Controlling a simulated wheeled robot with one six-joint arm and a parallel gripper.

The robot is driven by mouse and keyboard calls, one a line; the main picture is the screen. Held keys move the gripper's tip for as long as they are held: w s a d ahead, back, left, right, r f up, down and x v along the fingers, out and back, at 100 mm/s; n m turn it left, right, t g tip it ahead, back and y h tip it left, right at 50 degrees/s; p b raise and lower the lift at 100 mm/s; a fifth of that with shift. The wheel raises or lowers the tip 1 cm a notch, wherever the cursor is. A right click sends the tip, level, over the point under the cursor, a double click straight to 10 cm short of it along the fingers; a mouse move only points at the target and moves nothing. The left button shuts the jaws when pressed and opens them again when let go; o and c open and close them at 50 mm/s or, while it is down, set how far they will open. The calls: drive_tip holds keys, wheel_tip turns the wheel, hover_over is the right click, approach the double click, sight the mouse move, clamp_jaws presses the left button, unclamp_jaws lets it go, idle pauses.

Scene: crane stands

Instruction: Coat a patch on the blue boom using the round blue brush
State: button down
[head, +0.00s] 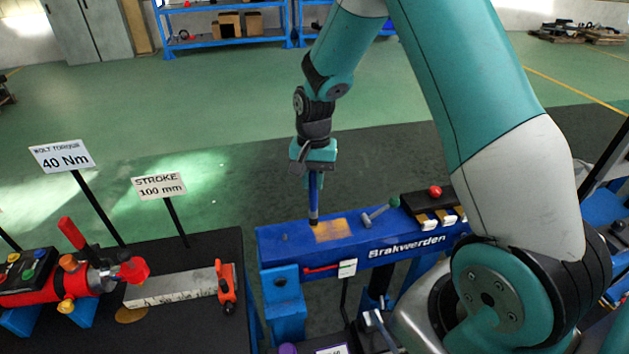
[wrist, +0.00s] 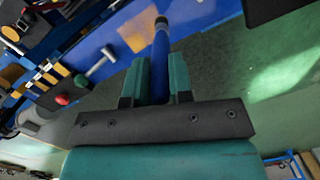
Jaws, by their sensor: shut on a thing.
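My gripper (head: 315,172) is shut on the round blue brush (head: 313,198) and holds it upright with its dark tip down. The brush also shows between the teal fingers in the wrist view (wrist: 160,62). The blue boom (head: 282,243), lettered "Brakwerden", lies under it. A tan patch (head: 332,230) is on the boom's top and also shows in the wrist view (wrist: 133,36). The brush tip is at the patch's left edge in the head view; I cannot tell whether it touches the boom.
A red lever and white tag (head: 347,268) are on the boom's front. A black bench (head: 190,325) with red tools stands left.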

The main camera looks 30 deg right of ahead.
sight(313, 172)
drive_tip(key=shift+r+p, duration=1.25)
drive_tip(key=shift+r, duration=0.65)
drive_tip(key=shift+d, duration=0.15)
